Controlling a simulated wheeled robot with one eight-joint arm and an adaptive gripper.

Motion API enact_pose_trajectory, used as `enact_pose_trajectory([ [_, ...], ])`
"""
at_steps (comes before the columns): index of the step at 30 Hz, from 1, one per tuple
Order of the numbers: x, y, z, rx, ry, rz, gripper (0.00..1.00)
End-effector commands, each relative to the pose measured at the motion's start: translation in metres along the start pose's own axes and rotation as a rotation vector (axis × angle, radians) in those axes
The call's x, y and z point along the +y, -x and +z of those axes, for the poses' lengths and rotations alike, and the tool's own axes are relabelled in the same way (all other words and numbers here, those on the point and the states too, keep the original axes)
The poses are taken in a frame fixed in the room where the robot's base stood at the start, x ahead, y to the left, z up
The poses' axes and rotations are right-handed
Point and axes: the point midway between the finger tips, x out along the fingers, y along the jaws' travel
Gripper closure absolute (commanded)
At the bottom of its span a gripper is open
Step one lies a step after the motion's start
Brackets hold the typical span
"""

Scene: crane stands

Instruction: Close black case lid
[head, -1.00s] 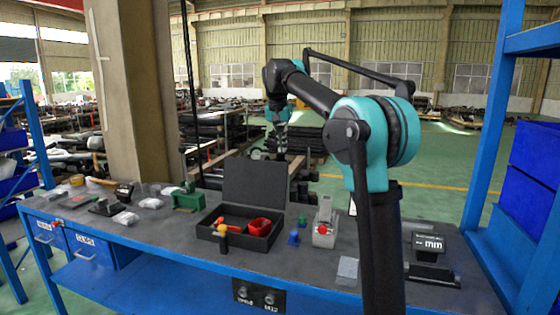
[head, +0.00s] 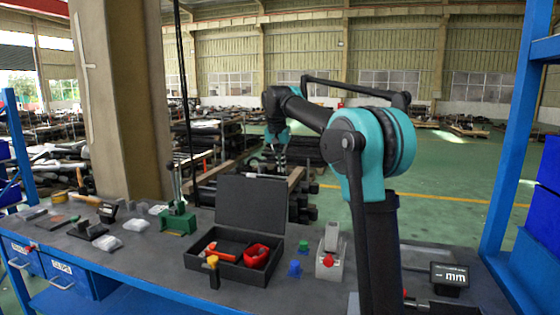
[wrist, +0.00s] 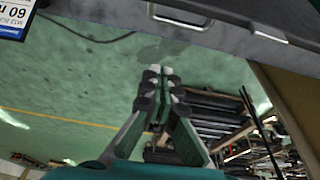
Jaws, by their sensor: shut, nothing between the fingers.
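The black case (head: 228,268) stands on the workbench in the head view. Its lid (head: 250,204) is up, roughly upright at the back of the case. Inside lie an orange-red tool (head: 222,252) and a red ring-shaped thing (head: 257,256). My gripper (head: 282,168) is in the air behind the lid's upper right edge, apart from it as far as I can tell. In the wrist view my gripper (wrist: 160,72) is shut and empty, with the green floor behind its fingertips.
Left of the case stands a green device (head: 177,222) with an upright lever. Right of it are a blue piece (head: 294,268) and a grey device with a red knob (head: 329,258). A digital display (head: 449,275) stands at the right. A blue post (head: 520,130) rises at the right.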

Motion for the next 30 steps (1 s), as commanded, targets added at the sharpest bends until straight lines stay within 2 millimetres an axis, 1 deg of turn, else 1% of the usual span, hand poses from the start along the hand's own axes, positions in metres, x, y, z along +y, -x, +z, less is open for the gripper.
enact_pose_trajectory([
  [1, 0.000, -0.011, 0.000, 0.000, -0.001, 0.000, 1.00],
  [3, 0.000, -0.025, 0.000, 0.000, -0.001, 0.000, 1.00],
  [8, 0.000, -0.055, 0.000, 0.000, 0.000, 0.000, 1.00],
  [9, 0.000, -0.051, 0.008, 0.000, 0.002, -0.001, 1.00],
  [12, 0.000, -0.046, 0.021, 0.000, 0.002, -0.001, 1.00],
  [18, 0.000, -0.040, 0.036, 0.000, 0.001, 0.000, 1.00],
  [30, 0.000, -0.039, 0.038, 0.001, 0.000, 0.000, 1.00],
])
